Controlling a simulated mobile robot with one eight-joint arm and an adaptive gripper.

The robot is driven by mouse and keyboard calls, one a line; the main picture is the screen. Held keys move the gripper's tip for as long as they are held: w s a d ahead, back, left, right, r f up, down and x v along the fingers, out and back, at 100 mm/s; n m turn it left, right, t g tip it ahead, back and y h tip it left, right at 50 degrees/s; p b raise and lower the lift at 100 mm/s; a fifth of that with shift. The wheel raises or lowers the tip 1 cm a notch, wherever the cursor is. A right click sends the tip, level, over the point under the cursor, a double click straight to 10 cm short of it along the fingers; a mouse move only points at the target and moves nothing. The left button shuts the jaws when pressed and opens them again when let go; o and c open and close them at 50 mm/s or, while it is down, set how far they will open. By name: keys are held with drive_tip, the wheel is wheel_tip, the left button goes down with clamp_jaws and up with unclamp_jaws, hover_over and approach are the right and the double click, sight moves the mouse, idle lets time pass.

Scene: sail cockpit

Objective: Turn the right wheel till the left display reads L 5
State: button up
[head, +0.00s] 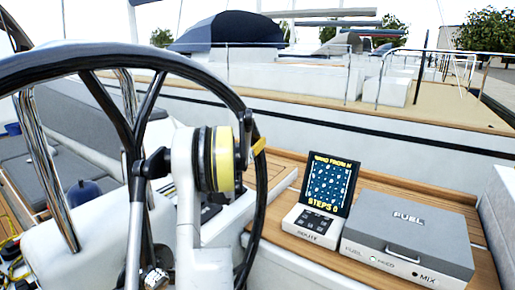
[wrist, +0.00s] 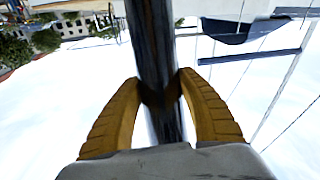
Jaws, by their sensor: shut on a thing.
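A large black steering wheel (head: 100,57) fills the left half of the head view, its rim arching over and down the right side. My gripper (head: 251,145) is at the right side of that rim, with a yellow fingertip showing there and much of it hidden by my own arm. In the wrist view my two yellow fingers (wrist: 161,82) close on the dark rim (wrist: 154,40), one on each side. No display showing an L reading is visible.
A route box (head: 312,223) with an upright screen (head: 328,184) reading "WIND FROM N" and "STEPS 0" stands on the wooden deck. A grey fuel box (head: 408,230) sits right of it. Shiny metal tubes (head: 48,170) stand behind the wheel at left.

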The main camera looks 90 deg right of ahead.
drive_tip(key=shift+w+a+r, duration=0.15)
drive_tip(key=shift+a+r, duration=0.05)
drive_tip(key=shift+r, duration=0.25)
drive_tip(key=shift+w+a+r, duration=0.1)
drive_tip(key=shift+a+r, duration=0.05)
drive_tip(key=shift+r, duration=0.3)
drive_tip(key=o, duration=1.4)
drive_tip(key=v, duration=1.2)
drive_tip(key=shift+f, duration=0.25)
